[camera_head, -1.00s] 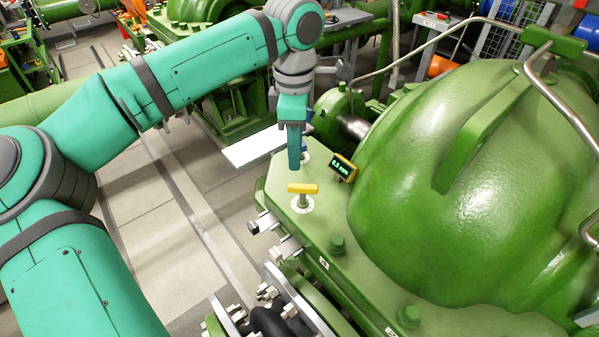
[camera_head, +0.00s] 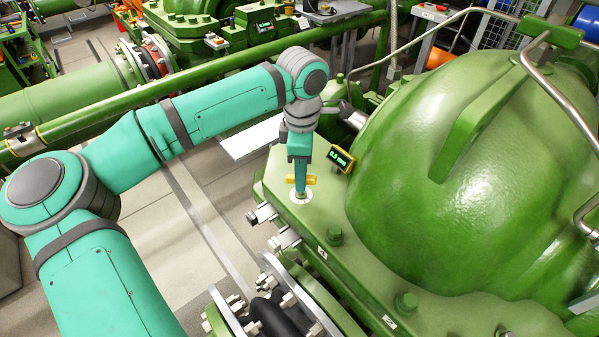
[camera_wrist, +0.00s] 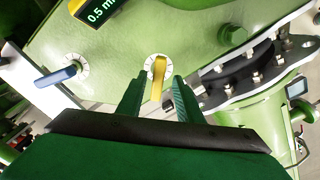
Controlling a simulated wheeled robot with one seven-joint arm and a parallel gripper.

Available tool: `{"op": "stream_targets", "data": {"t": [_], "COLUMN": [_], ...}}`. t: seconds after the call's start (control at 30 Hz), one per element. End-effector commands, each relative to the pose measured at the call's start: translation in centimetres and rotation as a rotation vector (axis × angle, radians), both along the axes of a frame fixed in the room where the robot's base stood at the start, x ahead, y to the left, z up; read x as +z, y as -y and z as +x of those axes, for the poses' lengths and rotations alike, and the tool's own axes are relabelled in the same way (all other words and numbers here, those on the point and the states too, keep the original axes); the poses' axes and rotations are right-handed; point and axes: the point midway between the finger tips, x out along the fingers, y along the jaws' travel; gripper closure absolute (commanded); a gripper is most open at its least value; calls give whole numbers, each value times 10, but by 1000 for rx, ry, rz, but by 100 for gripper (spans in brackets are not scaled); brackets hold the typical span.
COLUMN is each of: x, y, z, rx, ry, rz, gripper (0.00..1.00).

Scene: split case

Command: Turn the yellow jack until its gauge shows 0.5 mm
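The yellow jack (camera_head: 311,180) has a T-handle on a white dial, on the flat green flange of the case. In the wrist view the yellow handle (camera_wrist: 159,76) lies between my two fingers, with a gap visible on both sides. My gripper (camera_head: 300,190) is open, pointing down at the jack in the head view. It also shows in the wrist view (camera_wrist: 158,92). The gauge (camera_head: 341,159) stands behind the jack. In the wrist view the gauge (camera_wrist: 101,12) reads 0.5, its unit partly cut off.
A blue-handled jack (camera_wrist: 58,76) on its own dial is left of the yellow one in the wrist view. The green domed case (camera_head: 450,190) rises to the right. Bolts (camera_head: 334,235) stand on the flange, and a metal pipe rail (camera_head: 570,105) crosses the case.

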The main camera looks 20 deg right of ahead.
Motion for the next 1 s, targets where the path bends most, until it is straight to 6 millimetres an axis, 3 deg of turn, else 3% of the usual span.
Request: {"op": "stream_targets", "data": {"t": [0.03, 0.17, 0.9, 0.93, 1.0], "x": [0, 0, 0, 0, 0], "y": [0, 1, 9, 9, 9], "z": [0, 0, -4, -4, -4], "rx": [0, -1, 122, 121, 120], "ry": [0, 0, -3, -3, -2], "rz": [0, 0, 6, 6, 4], "gripper": [72, 100, 100, 84, 67]}}
